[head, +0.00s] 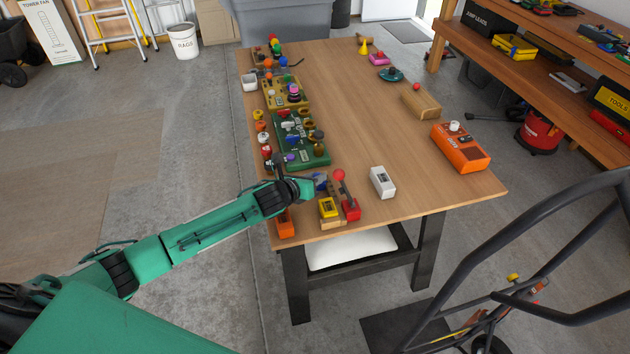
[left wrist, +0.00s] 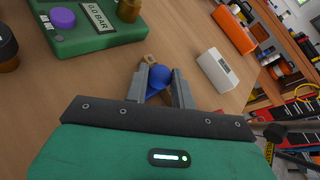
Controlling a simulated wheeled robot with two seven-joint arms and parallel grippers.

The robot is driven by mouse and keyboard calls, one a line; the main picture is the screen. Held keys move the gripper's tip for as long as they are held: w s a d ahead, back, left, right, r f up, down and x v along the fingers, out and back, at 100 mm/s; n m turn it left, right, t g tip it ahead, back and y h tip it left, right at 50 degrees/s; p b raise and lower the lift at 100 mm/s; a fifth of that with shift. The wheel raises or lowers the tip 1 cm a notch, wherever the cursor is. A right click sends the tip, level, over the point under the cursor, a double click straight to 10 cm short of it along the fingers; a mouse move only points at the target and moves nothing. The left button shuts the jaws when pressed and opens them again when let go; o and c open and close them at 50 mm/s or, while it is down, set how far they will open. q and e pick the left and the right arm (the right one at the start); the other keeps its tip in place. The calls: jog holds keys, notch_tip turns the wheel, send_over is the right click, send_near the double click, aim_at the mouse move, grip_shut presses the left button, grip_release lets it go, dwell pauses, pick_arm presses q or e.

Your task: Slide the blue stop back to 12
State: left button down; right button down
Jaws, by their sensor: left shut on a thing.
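The blue stop (left wrist: 157,77) shows as a rounded blue knob between the two fingers of my left gripper (left wrist: 160,84) in the left wrist view. The fingers are shut on it from both sides. Part of a wooden piece (left wrist: 149,60) shows just beyond the knob. In the head view, my left gripper (head: 316,186) is at the near left part of the table, and a bit of blue (head: 321,180) shows at its tip. My gripper hides most of the stop there. No scale or number 12 is readable in either view. My right gripper is not in view.
A green panel (head: 300,140) lies just behind, a white box (head: 382,182) to the right. The table's middle is clear.

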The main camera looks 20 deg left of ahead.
pick_arm(q)
jog(key=shift+w+a+r, duration=0.15)
jog(key=shift+a, duration=0.05)
jog(key=c, duration=1.2)
grip_release()
jog(key=shift+o, duration=0.2)
jog(key=shift+w, duration=0.15)
jog(key=v, duration=0.4)
jog(key=b+v, duration=0.1)
jog(key=v, duration=0.7)
jog(key=shift+s+a+b, duration=0.15)
jog(key=shift+s+b, duration=0.2)
jog(key=shift+b, duration=0.05)
jog(key=shift+s+a+r, duration=0.15)
jog(key=shift+s, duration=0.35)
